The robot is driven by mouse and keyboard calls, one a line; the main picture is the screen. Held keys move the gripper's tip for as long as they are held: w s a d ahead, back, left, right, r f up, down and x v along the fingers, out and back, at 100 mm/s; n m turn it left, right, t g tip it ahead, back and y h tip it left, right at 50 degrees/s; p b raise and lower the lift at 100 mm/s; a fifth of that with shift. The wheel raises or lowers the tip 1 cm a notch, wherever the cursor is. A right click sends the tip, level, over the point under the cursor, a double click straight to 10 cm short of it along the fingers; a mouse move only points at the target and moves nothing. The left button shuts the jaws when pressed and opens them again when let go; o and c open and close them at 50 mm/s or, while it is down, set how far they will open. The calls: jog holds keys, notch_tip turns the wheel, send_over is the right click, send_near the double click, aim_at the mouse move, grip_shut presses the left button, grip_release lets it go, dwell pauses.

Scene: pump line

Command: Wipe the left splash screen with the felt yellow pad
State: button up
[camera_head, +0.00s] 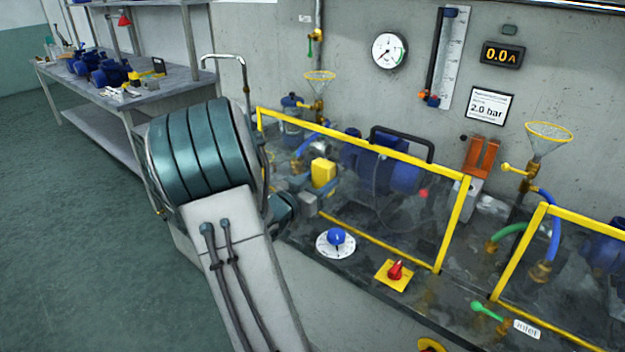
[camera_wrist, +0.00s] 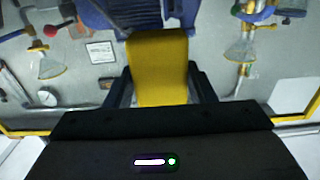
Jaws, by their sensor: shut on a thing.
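My gripper (camera_head: 303,186) is shut on the felt yellow pad (camera_head: 323,173), which stands upright at its tip. In the wrist view the pad (camera_wrist: 158,62) sits between the two dark fingers of my gripper (camera_wrist: 160,88). The left splash screen (camera_head: 362,150) is a clear panel in a yellow frame. The pad overlaps the screen's left half in the head view; I cannot tell whether it touches the panel. The screen's yellow rail (camera_wrist: 20,131) shows low in the wrist view. My arm hides the screen's lower left corner.
Behind the screen is a blue pump (camera_head: 395,170) with a dark handle. A blue knob (camera_head: 336,236) and a red knob (camera_head: 395,270) sit on the bench ledge in front. A second yellow-framed screen (camera_head: 520,250) stands at right. A side table (camera_head: 165,90) is at the back left.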

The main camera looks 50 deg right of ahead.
aim_at(345, 172)
jog(key=shift+s+d, duration=0.15)
jog(key=shift+s, duration=1.05)
jog(key=shift+s+d, duration=0.1)
jog(key=shift+s, duration=1.1)
jog(key=shift+w, duration=0.1)
jog(key=shift+w+a+r+p, duration=0.1)
jog(key=shift+w+r+p, duration=0.35)
jog(key=shift+w, duration=0.3)
jog(key=shift+w+r+p, duration=0.4)
jog(key=shift+w+p, duration=0.1)
jog(key=shift+w, duration=0.3)
jog(key=shift+w+a+r+p, duration=0.1)
jog(key=shift+w+r+p, duration=0.35)
jog(key=shift+w, duration=0.3)
jog(key=shift+s+d, duration=0.2)
jog(key=shift+s, duration=2.25)
jog(key=w+p, duration=0.1)
jog(key=w, duration=0.6)
jog(key=shift+w+a, duration=0.35)
